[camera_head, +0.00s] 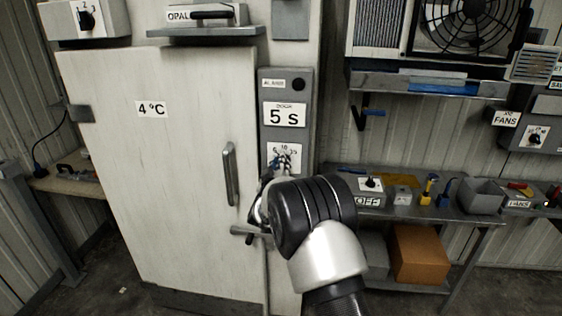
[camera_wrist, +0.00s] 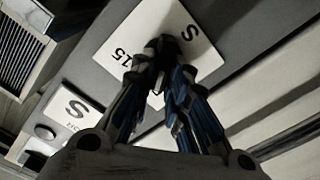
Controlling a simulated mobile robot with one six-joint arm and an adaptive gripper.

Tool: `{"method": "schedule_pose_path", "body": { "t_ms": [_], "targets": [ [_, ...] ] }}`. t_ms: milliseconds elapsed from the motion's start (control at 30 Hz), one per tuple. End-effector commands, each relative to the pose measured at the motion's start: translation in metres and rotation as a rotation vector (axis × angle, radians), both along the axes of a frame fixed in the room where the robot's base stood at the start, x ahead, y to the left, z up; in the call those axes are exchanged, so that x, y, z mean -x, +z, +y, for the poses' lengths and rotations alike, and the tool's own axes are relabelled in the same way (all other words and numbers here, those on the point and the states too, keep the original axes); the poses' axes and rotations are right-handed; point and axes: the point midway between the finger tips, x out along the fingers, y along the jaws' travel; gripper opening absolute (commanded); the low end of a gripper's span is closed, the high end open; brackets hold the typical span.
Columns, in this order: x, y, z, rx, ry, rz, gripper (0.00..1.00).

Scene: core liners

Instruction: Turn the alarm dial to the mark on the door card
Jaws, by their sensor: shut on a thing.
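The alarm panel (camera_head: 304,87) is a grey upright strip beside the white door (camera_head: 190,160). Its door card (camera_head: 284,114) reads "5 s". Below it is a white dial plate (camera_head: 291,149); a "15" and an "S" show on this plate in the wrist view (camera_wrist: 116,47). My gripper (camera_head: 281,160) is in front of the plate, and its fingers also show in the wrist view (camera_wrist: 160,50). The fingers are closed together on the dial at the plate's middle. The dial itself and its pointer are hidden by the fingers, so its setting cannot be read.
A door handle (camera_head: 230,173) stands left of my arm. A "4 °C" card (camera_head: 151,109) is on the door. A bench (camera_head: 440,208) with small boxes and tools is at right, with a cardboard box (camera_head: 419,254) below. A fan unit (camera_head: 470,25) hangs above.

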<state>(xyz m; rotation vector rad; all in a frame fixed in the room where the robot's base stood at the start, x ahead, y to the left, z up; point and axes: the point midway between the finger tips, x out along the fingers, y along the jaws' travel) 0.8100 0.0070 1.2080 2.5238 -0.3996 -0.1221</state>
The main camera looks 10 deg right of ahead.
Motion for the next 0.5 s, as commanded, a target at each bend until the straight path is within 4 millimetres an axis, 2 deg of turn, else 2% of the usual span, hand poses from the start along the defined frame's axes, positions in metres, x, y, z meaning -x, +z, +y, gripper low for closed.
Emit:
{"method": "schedule_pose_path", "body": {
  "t_ms": [200,500],
  "targets": [
    [-0.0006,0.0009,0.0010,0.118,0.000,0.036,0.00],
    [-0.0008,0.0001,0.0016,0.192,0.000,0.060,0.00]
  ]
}}
